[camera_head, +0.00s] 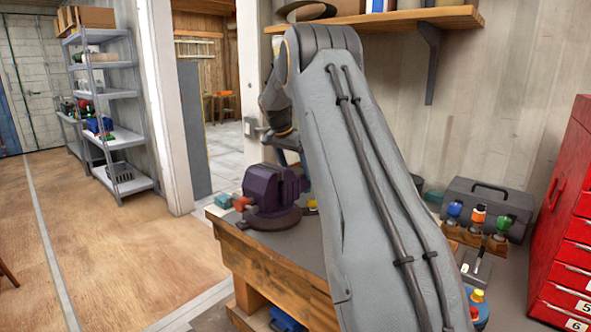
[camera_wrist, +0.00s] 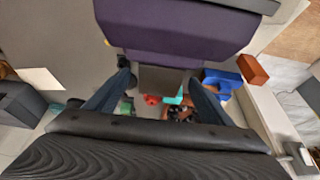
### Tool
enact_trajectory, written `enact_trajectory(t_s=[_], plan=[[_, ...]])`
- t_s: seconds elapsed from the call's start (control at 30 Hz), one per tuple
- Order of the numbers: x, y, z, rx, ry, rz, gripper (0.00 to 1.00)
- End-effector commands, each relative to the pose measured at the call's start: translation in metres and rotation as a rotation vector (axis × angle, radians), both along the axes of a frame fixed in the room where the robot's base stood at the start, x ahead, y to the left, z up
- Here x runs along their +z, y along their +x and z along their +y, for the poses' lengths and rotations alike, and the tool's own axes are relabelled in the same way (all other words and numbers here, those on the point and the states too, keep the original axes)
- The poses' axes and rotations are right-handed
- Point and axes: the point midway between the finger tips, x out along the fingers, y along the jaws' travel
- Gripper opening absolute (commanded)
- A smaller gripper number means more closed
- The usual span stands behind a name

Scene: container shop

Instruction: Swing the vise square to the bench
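The vise (camera_head: 275,190) is dark purple with a round base. It stands near the far left corner of the wooden bench (camera_head: 265,265). Its exact angle to the bench edge is hard to judge. In the wrist view, the vise's purple body (camera_wrist: 180,38) fills the top middle, with a grey block below it. My gripper (camera_wrist: 160,80) is open, its two dark fingers spread either side of that block. I cannot tell whether they touch it. In the head view my gripper is mostly hidden behind my arm, just above and right of the vise.
A grey toolbox (camera_head: 485,205) and a wooden rack of colored-top bottles (camera_head: 478,236) stand at the bench's right. A red drawer cabinet (camera_head: 570,230) is at far right. A wall shelf (camera_head: 385,20) hangs above. Open floor (camera_head: 125,255) lies left of the bench.

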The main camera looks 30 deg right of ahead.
Motion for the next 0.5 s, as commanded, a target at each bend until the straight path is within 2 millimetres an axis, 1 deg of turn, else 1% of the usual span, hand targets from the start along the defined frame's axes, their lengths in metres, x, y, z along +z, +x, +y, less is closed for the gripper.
enact_trajectory(t_s=[0.13, 0.23, 0.37, 0.5], plan=[[0.000, 0.000, 0.001, 0.001, 0.000, 0.000, 0.75], [0.005, 0.000, 0.002, 0.001, -0.001, -0.001, 0.75], [0.020, -0.001, 0.009, 0.002, -0.001, -0.002, 0.75], [0.041, -0.004, 0.017, 0.001, 0.000, -0.002, 0.75]])
